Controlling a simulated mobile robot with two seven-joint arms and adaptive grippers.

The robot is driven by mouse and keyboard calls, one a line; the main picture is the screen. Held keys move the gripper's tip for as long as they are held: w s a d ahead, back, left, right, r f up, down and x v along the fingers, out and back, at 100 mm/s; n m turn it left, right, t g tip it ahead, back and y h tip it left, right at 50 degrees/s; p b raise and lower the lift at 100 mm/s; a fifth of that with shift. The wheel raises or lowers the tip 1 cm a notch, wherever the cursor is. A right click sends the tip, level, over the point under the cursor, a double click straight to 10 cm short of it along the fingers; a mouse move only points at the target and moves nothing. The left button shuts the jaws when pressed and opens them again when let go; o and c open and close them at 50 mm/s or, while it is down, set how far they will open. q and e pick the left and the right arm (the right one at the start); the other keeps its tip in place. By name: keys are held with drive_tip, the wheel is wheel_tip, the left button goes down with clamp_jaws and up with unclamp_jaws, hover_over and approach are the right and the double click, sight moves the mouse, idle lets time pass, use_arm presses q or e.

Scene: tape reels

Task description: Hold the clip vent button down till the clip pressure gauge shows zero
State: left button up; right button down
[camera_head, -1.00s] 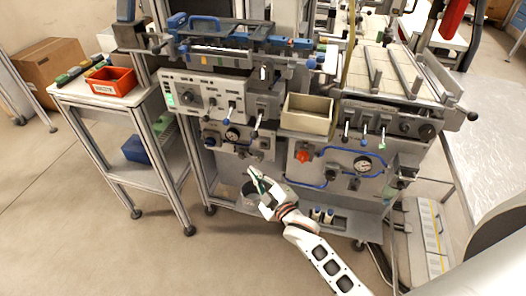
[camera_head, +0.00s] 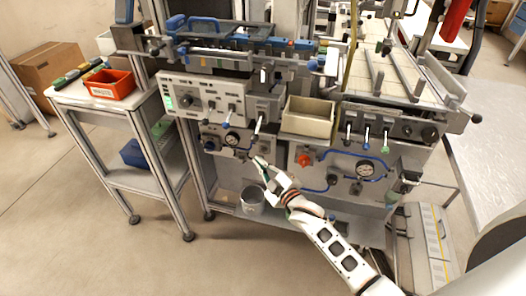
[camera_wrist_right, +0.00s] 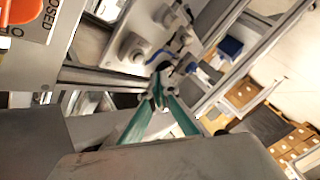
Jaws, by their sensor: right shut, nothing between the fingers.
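My right gripper (camera_head: 258,161) is shut and empty, at the lower edge of the left lower panel (camera_head: 211,132). In the right wrist view its green fingers (camera_wrist_right: 160,88) meet just before a small dark round part (camera_wrist_right: 163,67); I cannot tell whether they touch it or whether it is the vent button. A round white gauge (camera_head: 231,139) sits on the left panel, and a second gauge (camera_head: 364,168) on the right panel. Their needles and labels are too small to read, so I cannot tell which is the clip gauge. My left gripper is out of view.
A red-orange knob (camera_head: 304,159) is on the right panel, beside blue piping. Levers with coloured tips (camera_head: 366,140) stick out above it. A beige bin (camera_head: 308,117) sits on the machine. A metal bucket (camera_head: 252,200) stands below the gripper. A side cart holds a red bin (camera_head: 110,84).

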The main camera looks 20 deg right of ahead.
sight(264, 149)
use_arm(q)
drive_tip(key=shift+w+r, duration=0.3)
use_arm(e)
drive_tip(key=shift+w+d, duration=0.7)
drive_tip(key=shift+w, duration=0.3)
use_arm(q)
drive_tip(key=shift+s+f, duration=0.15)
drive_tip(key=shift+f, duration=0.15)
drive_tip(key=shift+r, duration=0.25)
use_arm(e)
drive_tip(key=shift+w, duration=0.1)
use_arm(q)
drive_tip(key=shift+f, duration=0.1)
use_arm(e)
drive_tip(key=shift+w+d, duration=0.25)
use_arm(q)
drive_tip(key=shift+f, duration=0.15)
use_arm(e)
drive_tip(key=shift+w, duration=0.1)
